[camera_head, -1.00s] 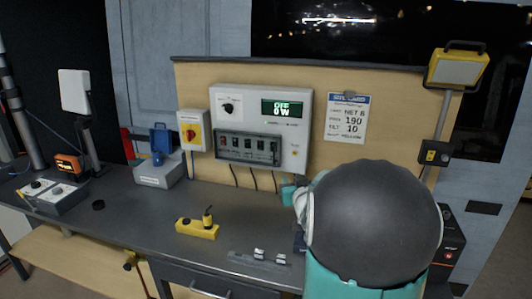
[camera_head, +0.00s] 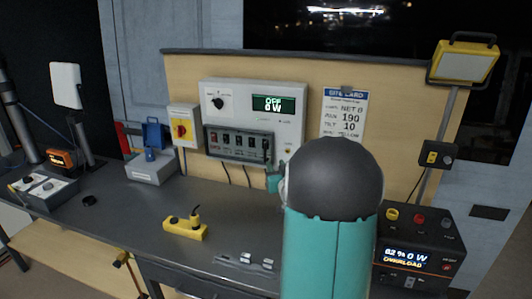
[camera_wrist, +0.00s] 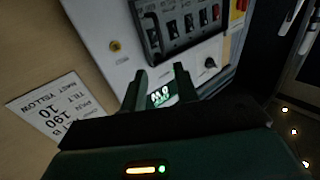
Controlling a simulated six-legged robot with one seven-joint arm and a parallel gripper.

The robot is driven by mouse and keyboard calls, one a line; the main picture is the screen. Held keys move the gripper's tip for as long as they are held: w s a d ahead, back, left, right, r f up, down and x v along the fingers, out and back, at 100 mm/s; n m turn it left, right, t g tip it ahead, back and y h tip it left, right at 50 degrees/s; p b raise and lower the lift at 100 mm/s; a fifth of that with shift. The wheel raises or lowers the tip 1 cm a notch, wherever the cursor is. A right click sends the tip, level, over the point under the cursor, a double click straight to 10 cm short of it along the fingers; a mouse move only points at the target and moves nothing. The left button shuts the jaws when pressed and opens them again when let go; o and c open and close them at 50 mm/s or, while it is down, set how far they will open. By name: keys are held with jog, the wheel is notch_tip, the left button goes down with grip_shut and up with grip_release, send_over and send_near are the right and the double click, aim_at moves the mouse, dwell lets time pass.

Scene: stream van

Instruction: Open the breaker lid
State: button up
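The breaker box (camera_head: 239,145) is a dark-framed row of several switches low on the white panel (camera_head: 290,92). Its lid looks like a clear cover in the dark frame and seems shut. In the wrist view the breaker row (camera_wrist: 186,24) appears upside down at the top, with a curved handle-like piece at the frame's near end. My gripper (camera_wrist: 160,84) has its two dark fingers apart with nothing between them, in front of the panel's green display. In the head view my arm hides most of the gripper; a teal part shows at the panel's lower right.
A red-yellow switch box (camera_head: 184,126) sits left of the panel, and a site card (camera_head: 343,112) right of it. A yellow block (camera_head: 185,228) and small metal parts (camera_head: 247,261) lie on the bench (camera_head: 130,215). A power unit (camera_head: 418,250) reading OVERLOAD stands at right.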

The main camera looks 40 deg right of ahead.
aim_at(265, 151)
jog(key=x, duration=1)
jog(key=shift+w, duration=0.3)
grip_shut()
